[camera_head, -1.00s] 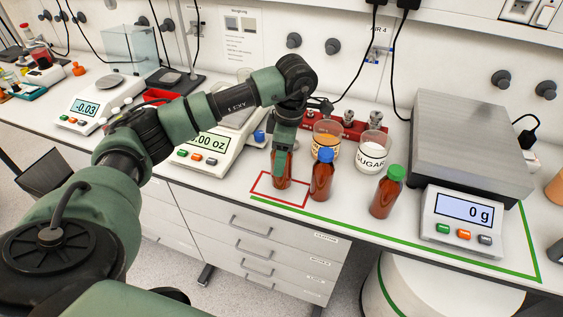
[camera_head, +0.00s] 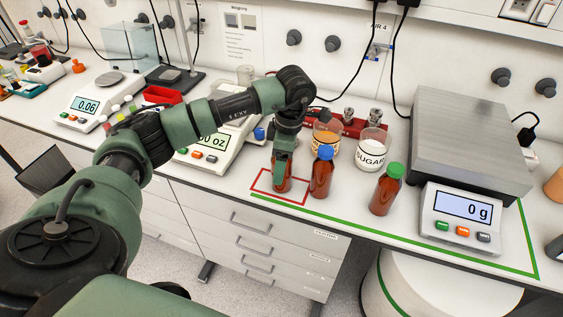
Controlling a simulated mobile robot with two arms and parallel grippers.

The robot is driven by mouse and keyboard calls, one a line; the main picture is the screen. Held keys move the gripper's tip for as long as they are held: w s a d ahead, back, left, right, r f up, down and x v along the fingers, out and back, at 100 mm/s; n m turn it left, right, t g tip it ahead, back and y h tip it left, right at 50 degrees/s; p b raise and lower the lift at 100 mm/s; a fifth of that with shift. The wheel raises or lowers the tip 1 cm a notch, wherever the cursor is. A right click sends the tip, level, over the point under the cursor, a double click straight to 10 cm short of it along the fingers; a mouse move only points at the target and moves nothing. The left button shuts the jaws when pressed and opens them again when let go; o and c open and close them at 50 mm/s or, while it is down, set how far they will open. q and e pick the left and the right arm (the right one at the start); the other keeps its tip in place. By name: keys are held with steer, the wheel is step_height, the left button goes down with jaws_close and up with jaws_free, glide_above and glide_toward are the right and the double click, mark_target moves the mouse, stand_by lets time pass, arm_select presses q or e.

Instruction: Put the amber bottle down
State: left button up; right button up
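An amber bottle (camera_head: 285,184) stands upright inside the red square outline (camera_head: 305,204) on the bench. My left gripper (camera_head: 281,174) is over it from above and covers most of it; its fingers hide the cap, and I cannot tell whether they are closed on the glass. A second amber bottle with a blue cap (camera_head: 321,172) stands just to the right of the outline. A third amber bottle with a green cap (camera_head: 387,190) stands farther right. My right gripper is not in view.
A beaker of orange liquid (camera_head: 325,139) and a sugar beaker (camera_head: 371,150) stand behind the bottles. A large scale reading 0 g (camera_head: 462,211) is at the right. A white scale (camera_head: 207,151) is left of the gripper. A green line (camera_head: 430,253) runs near the bench's front edge.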

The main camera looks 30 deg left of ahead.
arm_select(q)
steer(key=r, duration=0.2)
steer(key=r+b, duration=0.1)
steer(key=r, duration=0.1)
steer(key=r+b, duration=0.1)
steer(key=r, duration=0.1)
steer(key=shift+w+d+r, duration=0.25)
steer(key=shift+d+r, duration=0.1)
steer(key=shift+d, duration=0.05)
steer(key=r, duration=0.4)
steer(key=shift+d+r, duration=0.25)
steer(key=shift+r, duration=0.5)
